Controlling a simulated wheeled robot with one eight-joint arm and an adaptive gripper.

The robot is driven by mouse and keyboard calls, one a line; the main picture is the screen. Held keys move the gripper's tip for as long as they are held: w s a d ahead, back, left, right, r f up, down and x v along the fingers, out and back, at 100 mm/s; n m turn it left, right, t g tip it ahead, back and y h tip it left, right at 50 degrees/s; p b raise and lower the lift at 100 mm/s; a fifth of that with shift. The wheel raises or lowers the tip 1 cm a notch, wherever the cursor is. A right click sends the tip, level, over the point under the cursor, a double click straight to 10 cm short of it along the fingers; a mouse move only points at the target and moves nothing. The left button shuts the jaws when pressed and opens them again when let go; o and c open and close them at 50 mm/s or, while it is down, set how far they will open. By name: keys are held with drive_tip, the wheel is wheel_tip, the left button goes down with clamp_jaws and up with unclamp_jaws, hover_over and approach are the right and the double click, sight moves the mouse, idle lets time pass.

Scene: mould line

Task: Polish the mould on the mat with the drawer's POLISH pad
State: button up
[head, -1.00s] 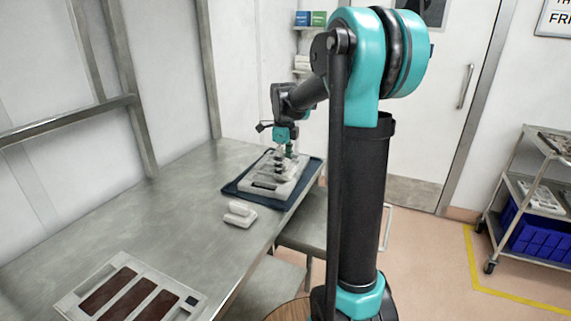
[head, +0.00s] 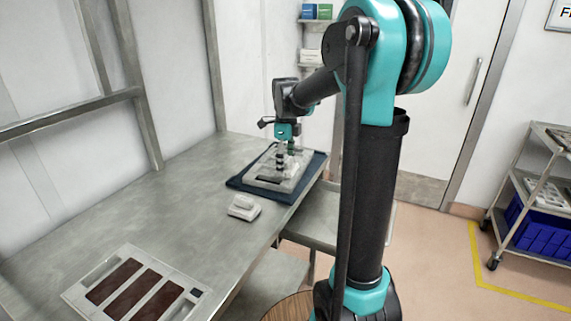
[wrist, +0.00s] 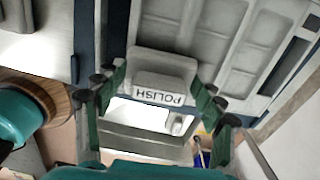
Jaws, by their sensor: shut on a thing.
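The pad marked POLISH (wrist: 165,75) is light grey. It sits between the green fingers of my gripper (wrist: 160,88) in the wrist view, and the gripper is shut on it. The mould (head: 262,178) is a pale grey slab with shallow cavities, lying on the dark blue mat (head: 237,184) at the table's far right end. In the head view my gripper (head: 281,160) is over the mould. In the wrist view the mould (wrist: 210,50) fills the top, right beside the pad. I cannot tell whether pad and mould touch.
A small pale block (head: 243,208) lies on the steel table (head: 150,215) in front of the mat. A pale tray (head: 75,292) with brown-filled cavities lies at the near left. The table between is clear. A cart with blue bins (head: 540,230) stands at the right.

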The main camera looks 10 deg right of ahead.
drive_tip(key=shift+w+d, duration=1)
drive_tip(key=shift+w, duration=0.65)
drive_tip(key=shift+w+d, duration=0.95)
drive_tip(key=shift+w, duration=0.65)
drive_tip(key=shift+w+d, duration=1)
drive_tip(key=shift+w, duration=0.65)
drive_tip(key=shift+w+a+r, duration=0.1)
drive_tip(key=shift+w+a, duration=0.3)
drive_tip(key=shift+a, duration=0.25)
drive_tip(key=shift+w+a, duration=0.35)
drive_tip(key=shift+a, duration=0.3)
drive_tip(key=shift+w+a+f, duration=0.1)
drive_tip(key=shift+w+a, duration=0.35)
drive_tip(key=shift+a, duration=0.35)
drive_tip(key=shift+w+a+f, duration=0.1)
drive_tip(key=shift+w+a, duration=0.35)
drive_tip(key=shift+a, duration=0.4)
drive_tip(key=shift+w+a, duration=0.45)
drive_tip(key=shift+a, duration=0.35)
drive_tip(key=shift+s+a+r, duration=0.1)
drive_tip(key=shift+s+a, duration=0.4)
drive_tip(key=shift+s, duration=0.35)
drive_tip(key=shift+s+a+r, duration=0.1)
drive_tip(key=shift+s+a, duration=0.4)
drive_tip(key=shift+s, duration=0.3)
drive_tip(key=shift+s+a, duration=0.5)
drive_tip(key=shift+s, duration=0.35)
drive_tip(key=shift+s+a, duration=0.1)
drive_tip(key=shift+s, duration=0.05)
